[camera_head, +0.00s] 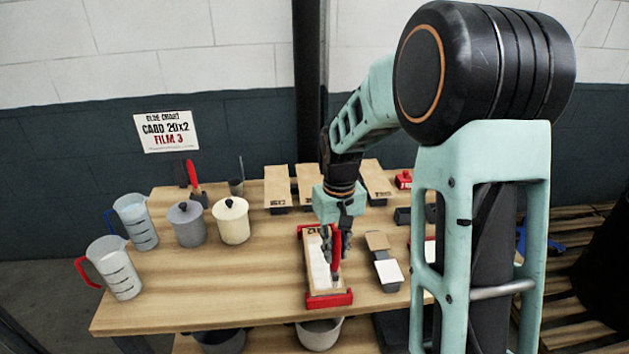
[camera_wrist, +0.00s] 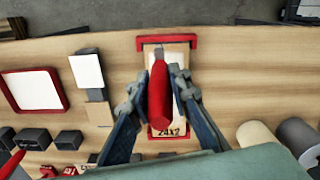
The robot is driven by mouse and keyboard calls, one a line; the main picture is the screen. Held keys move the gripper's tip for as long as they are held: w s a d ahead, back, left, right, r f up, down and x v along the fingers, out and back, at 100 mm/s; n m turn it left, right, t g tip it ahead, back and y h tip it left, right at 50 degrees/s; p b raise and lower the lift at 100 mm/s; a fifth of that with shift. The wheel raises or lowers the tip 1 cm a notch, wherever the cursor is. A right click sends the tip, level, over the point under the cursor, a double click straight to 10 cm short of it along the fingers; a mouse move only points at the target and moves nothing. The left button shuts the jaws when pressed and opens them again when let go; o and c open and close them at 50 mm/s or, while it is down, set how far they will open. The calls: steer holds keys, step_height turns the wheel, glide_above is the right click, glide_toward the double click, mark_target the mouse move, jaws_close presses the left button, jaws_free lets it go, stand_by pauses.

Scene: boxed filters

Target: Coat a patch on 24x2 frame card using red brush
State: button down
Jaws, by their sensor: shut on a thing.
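The frame card (camera_wrist: 180,50), marked 24X2 at its near end in the wrist view, lies between the red end pieces of a holder (camera_wrist: 167,40). In the head view the card (camera_head: 312,245) shows a white area on its surface. My gripper (camera_head: 335,245) is shut on the red brush (camera_head: 335,270) above the card. In the wrist view the brush (camera_wrist: 160,95) lies between the two fingers of my gripper (camera_wrist: 160,85), its grey tip over the card's far part. I cannot tell whether the tip touches the card.
Two measuring jugs (camera_head: 135,222) and two lidded pots (camera_head: 232,221) stand at the left. Several boards (camera_head: 278,187) stand along the back. A wall sign (camera_head: 167,131) reads CARD 20X2, FILM 3.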

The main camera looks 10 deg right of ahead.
mark_target(337, 231)
step_height(337, 231, up, 3)
steer(key=shift+w+r+p, duration=0.1)
steer(key=shift+r+p, duration=0.05)
steer(key=shift+p, duration=0.9)
steer(key=shift+r, duration=1.2)
steer(key=shift+w, duration=0.1)
